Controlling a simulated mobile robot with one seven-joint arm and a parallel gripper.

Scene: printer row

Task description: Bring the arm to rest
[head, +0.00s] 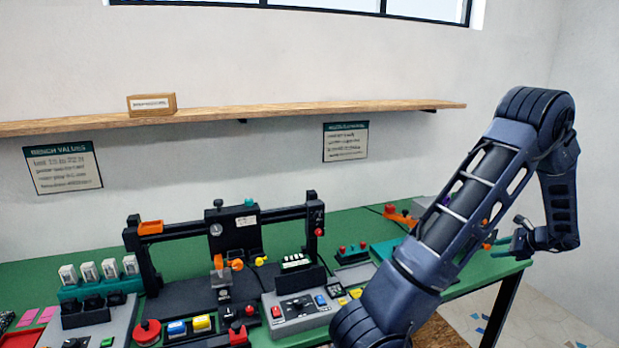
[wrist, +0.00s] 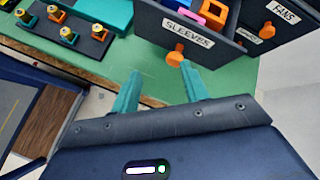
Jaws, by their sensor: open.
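My arm (head: 470,205) rises from the lower middle of the head view, bends at a high elbow and comes down at the right. My gripper (head: 516,240) is at the right end of the green bench, partly seen. In the wrist view, the two teal fingers of my gripper (wrist: 160,72) stand apart with nothing between them. They point towards the bench edge, near the orange knob (wrist: 176,55) of a dark drawer labelled SLEEVES (wrist: 190,32). I cannot tell how far the fingertips are from the knob.
The green bench (head: 350,222) carries a printer frame (head: 230,235) and a grey control box (head: 300,308). A wooden shelf (head: 300,108) runs along the wall. The wrist view shows a FANS drawer (wrist: 285,15) and a dark nozzle tray (wrist: 70,38). Floor right of the bench is clear.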

